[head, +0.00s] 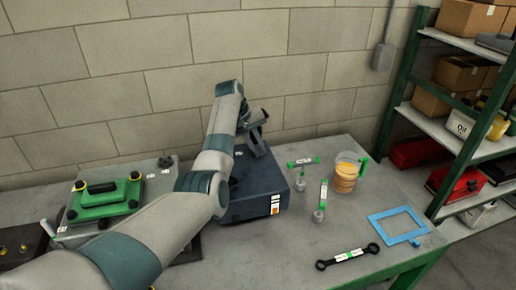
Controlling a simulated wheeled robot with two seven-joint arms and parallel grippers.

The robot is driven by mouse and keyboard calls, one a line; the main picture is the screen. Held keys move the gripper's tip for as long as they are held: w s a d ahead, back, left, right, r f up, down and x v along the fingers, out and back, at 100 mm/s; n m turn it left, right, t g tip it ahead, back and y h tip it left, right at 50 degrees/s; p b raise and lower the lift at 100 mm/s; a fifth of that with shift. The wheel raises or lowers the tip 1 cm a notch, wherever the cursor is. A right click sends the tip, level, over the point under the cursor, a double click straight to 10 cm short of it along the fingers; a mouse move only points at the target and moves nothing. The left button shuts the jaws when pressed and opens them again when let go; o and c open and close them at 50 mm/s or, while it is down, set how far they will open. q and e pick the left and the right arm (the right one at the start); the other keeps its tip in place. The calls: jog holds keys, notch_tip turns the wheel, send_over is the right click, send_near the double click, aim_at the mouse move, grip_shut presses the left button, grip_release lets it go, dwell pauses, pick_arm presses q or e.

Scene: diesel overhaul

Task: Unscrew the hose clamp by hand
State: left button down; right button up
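My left arm reaches in from the lower left. My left gripper (258,138) is dark and hangs at the back of a dark blue box (250,206) with an orange and white label. Its fingertips are small and dark here, so I cannot tell whether they are open or shut, or whether they touch anything. I cannot pick out a hose clamp; the arm covers part of the box and the bench behind it. My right gripper is not in view.
A green cover (104,198) sits on a grey block at left. Right of the box are small green-labelled parts (302,161), a jug of orange liquid (345,180), a blue frame (398,226) and a black wrench (328,264). A green shelf rack (398,92) stands at right.

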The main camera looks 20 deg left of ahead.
pick_arm(q)
jog(key=shift+a+h, duration=0.1)
jog(key=shift+h, duration=0.2)
jog(key=shift+s+a+f+t+h, duration=0.1)
jog(key=shift+f+t+h, duration=0.05)
jog(key=shift+t+h, duration=0.4)
jog(key=shift+s+a+f+t+h, duration=0.1)
jog(key=shift+t+h, duration=0.35)
jog(key=shift+h, duration=0.2)
jog(key=shift+f+t+h+b, duration=0.1)
jog(key=shift+t+h+b, duration=0.3)
jog(key=shift+t+h, duration=0.55)
jog(key=shift+a+h, duration=0.1)
jog(key=shift+h, duration=0.35)
jog(key=c, duration=1.8)
grip_release()
